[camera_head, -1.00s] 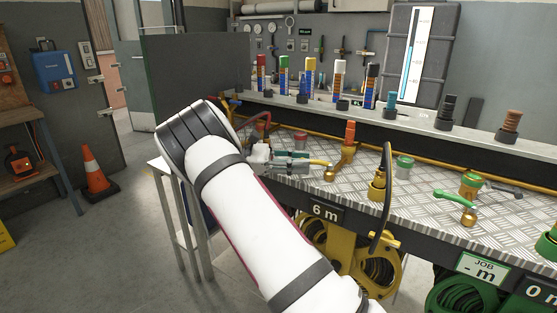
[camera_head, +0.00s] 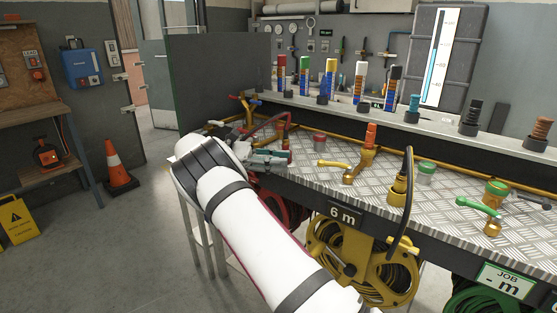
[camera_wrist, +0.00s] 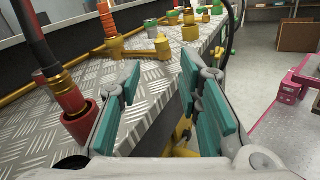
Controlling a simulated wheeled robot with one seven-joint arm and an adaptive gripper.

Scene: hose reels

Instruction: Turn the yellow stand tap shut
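The yellow stand tap (camera_head: 365,152) stands on the chequer-plate bench, with an orange fitting on top. Its yellow lever (camera_head: 333,164) points left, towards my gripper. The lever's far end is beyond the fingertips.
A red hose fitting (camera_wrist: 72,98) stands close left of my fingers. A black-hosed yellow fitting (camera_head: 399,188) and a green-handled tap (camera_head: 490,212) are farther right. The yellow reel (camera_head: 362,258) hangs below the bench edge. An orange cone (camera_head: 118,165) stands on open floor.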

